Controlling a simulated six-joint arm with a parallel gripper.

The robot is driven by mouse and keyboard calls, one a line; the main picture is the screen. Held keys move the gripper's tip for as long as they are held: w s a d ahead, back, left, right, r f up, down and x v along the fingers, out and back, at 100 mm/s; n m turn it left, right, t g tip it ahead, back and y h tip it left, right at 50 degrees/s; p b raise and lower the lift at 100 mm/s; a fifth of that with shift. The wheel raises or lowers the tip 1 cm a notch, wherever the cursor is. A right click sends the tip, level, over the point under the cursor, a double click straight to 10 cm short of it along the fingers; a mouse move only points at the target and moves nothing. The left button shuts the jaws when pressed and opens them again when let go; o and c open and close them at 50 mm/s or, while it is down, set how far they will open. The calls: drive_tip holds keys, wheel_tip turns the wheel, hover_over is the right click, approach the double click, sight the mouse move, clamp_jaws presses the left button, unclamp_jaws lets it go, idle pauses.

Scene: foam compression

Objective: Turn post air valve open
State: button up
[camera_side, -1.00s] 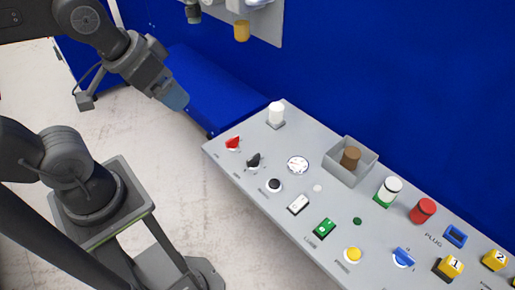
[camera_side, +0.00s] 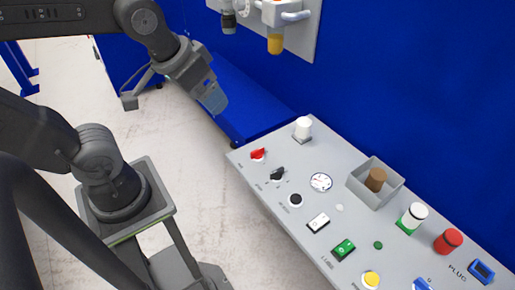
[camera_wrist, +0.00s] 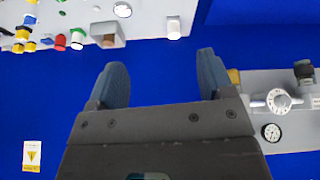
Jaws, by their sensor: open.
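My gripper (camera_side: 212,97) hangs over the blue ledge, left of the sloped console. In the wrist view its two blue-grey fingers (camera_wrist: 158,84) are apart with only blue wall between them. A light grey wall panel carries air fittings: a white round valve-like knob (camera_wrist: 280,102) with side stubs, a small gauge (camera_wrist: 271,132), a dark-capped cylinder (camera_wrist: 303,70) and a yellow part (camera_wrist: 235,77). They lie right of the fingers, untouched. The valve's setting is unclear.
The grey console (camera_side: 330,150) holds a red switch (camera_side: 258,154), a white knob (camera_side: 303,127), a gauge (camera_side: 321,182), an open grey box (camera_side: 362,194) and several buttons. A blue ledge (camera_side: 250,100) runs along the wall. The space between gripper and wall panel looks clear.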

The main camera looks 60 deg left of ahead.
drive_tip(key=w+a+f+n+g, duration=0.25)
drive_tip(key=w+f+n, duration=0.25)
drive_tip(key=w+n, duration=0.35)
drive_tip(key=n+g, duration=0.3)
drive_tip(key=n, duration=0.5)
hover_over(257, 150)
wheel_tip(257, 150, down, 10)
wheel_tip(257, 150, down, 13)
drive_tip(key=shift+w+f, duration=0.1)
drive_tip(key=shift+f, duration=0.1)
drive_tip(key=shift+c, duration=0.4)
drive_tip(key=c, duration=0.8)
drive_tip(key=shift+c, duration=0.2)
